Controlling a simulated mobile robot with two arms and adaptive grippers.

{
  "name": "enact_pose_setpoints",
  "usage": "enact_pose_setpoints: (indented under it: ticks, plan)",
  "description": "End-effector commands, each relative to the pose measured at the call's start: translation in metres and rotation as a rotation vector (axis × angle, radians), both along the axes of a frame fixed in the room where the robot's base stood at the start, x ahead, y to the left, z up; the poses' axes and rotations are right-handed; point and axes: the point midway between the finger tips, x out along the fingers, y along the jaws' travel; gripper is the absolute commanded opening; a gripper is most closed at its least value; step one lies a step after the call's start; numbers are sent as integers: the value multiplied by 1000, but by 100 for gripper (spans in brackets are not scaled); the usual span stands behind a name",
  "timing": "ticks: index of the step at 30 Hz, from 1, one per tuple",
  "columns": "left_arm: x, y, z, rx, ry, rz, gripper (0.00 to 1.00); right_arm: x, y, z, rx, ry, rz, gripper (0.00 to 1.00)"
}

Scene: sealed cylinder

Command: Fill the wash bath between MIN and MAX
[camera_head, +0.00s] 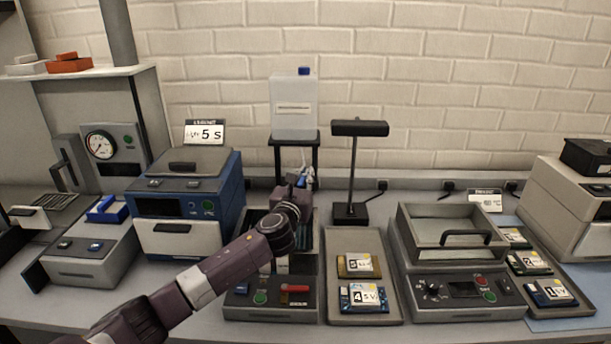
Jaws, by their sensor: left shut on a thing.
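The wash bath (301,307) stands at the centre of the bench, with a red lever and a green button on its front panel. My left arm crosses over it and hides much of its basin, so the liquid level and the MIN and MAX marks cannot be made out. A white jug (293,112) with a blue cap stands on a black stand behind the bath. My right gripper is out of view.
A black lamp (352,170) and a tray (386,312) with labelled boards stand right of the bath. A lidded machine (430,295) and another board tray are further right. A blue machine (186,200) stands close on the left.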

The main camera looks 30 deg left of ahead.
Motion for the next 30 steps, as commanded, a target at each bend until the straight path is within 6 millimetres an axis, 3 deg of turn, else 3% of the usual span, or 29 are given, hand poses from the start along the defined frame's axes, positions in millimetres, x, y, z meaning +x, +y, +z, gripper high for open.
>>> enact_pose_setpoints:
  ticks: [10, 21, 30]
  plan:
    - [0, -1, 0, 0, 1, 8, 0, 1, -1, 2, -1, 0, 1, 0]
    - [-1, 2, 1, -1, 1, 208, 0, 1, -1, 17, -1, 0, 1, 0]
    - [-2, 3, 0, 0, 0, 224, 0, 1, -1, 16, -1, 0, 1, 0]
